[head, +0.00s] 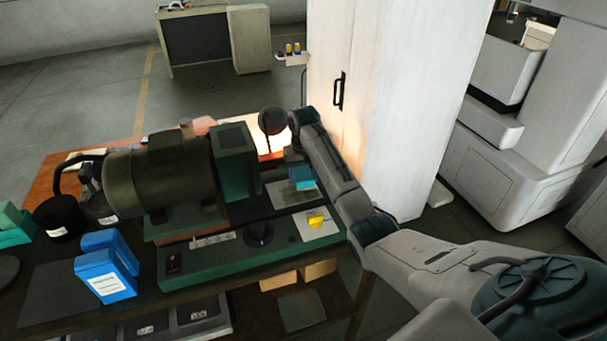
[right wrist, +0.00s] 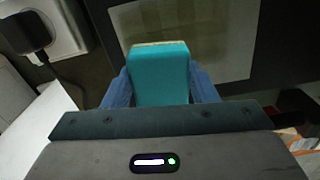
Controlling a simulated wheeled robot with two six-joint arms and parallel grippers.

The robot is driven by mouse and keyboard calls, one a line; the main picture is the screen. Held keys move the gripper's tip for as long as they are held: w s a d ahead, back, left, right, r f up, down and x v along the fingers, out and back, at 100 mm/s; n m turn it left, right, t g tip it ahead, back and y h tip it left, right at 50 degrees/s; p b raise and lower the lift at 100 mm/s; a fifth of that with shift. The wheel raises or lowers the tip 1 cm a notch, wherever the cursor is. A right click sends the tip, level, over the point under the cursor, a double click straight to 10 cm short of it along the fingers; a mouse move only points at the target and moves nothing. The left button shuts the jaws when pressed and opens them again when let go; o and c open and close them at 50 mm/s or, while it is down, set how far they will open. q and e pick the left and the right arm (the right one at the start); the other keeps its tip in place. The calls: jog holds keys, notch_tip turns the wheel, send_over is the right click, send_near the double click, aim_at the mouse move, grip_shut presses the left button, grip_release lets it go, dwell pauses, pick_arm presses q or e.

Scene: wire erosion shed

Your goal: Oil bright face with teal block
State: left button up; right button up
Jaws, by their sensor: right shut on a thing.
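My right gripper (head: 300,170) is shut on a teal block (head: 303,180) above the right end of the bench machine. In the right wrist view the teal block (right wrist: 158,72) sits between the two blue fingers, its far end showing a thin pale edge. Beyond it lies a pale, bright square face (right wrist: 228,55) set in a darker surround. In the head view this bright face (head: 280,195) is partly covered by the block and gripper. I cannot tell whether the block touches it. My left gripper is not in view.
A dark green motor (head: 160,172) fills the machine's left side. A yellow piece (head: 317,221) lies on a pale pad just in front of the block. A blue container (head: 106,268) stands at the bench front. A tall white cabinet (head: 395,110) rises close behind my right arm.

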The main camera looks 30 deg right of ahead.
jog(key=shift+f, duration=0.3)
jog(key=shift+a, duration=0.1)
